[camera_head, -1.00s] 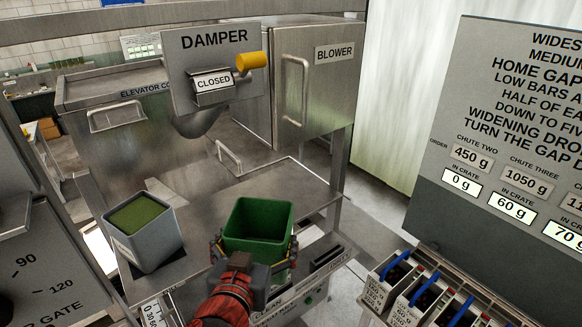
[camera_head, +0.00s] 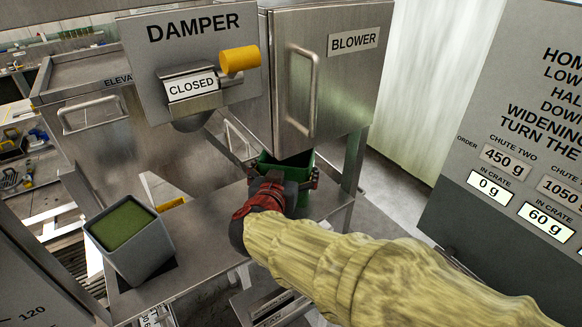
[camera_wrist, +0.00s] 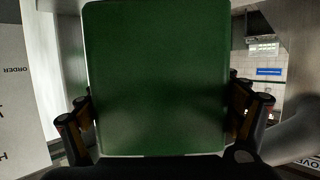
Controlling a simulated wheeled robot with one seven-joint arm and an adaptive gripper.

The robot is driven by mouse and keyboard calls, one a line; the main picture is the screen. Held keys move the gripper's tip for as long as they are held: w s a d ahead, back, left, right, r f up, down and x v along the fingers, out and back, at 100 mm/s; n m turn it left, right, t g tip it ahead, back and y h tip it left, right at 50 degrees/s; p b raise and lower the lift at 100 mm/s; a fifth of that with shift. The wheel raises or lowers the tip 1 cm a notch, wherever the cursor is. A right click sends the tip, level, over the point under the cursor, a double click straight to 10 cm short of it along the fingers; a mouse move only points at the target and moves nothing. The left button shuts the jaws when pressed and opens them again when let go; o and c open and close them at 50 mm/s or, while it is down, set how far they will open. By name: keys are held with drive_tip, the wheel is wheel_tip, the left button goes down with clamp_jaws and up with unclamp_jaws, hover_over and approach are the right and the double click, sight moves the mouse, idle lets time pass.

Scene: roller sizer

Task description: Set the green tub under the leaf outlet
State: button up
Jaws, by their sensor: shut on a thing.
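The green tub (camera_head: 296,170) is at the right end of the metal shelf, below the blower box (camera_head: 330,70). My gripper (camera_head: 285,187) is shut on it from the near side. In the wrist view the tub (camera_wrist: 155,80) fills the middle, with one finger on each side. My gripper and arm hide most of the tub in the head view, and I cannot tell whether its base touches the shelf. The leaf outlet carries no label that I can see. The damper panel (camera_head: 200,40) reads CLOSED beside a yellow handle (camera_head: 239,59).
A grey square tub (camera_head: 140,255) filled with green material stands on the shelf's left end. A post (camera_head: 354,165) rises at the shelf's right side. A grey sign board (camera_head: 520,190) with weight displays stands at the right. Bare shelf (camera_head: 205,215) lies between the tubs.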

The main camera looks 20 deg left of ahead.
sight(290, 159)
drive_tip(key=w, duration=0.4)
drive_tip(key=shift+a, duration=0.2)
drive_tip(key=shift+w+f, duration=0.2)
drive_tip(key=shift+f, duration=1.5)
drive_tip(key=shift+f, duration=0.15)
drive_tip(key=o, duration=1.2)
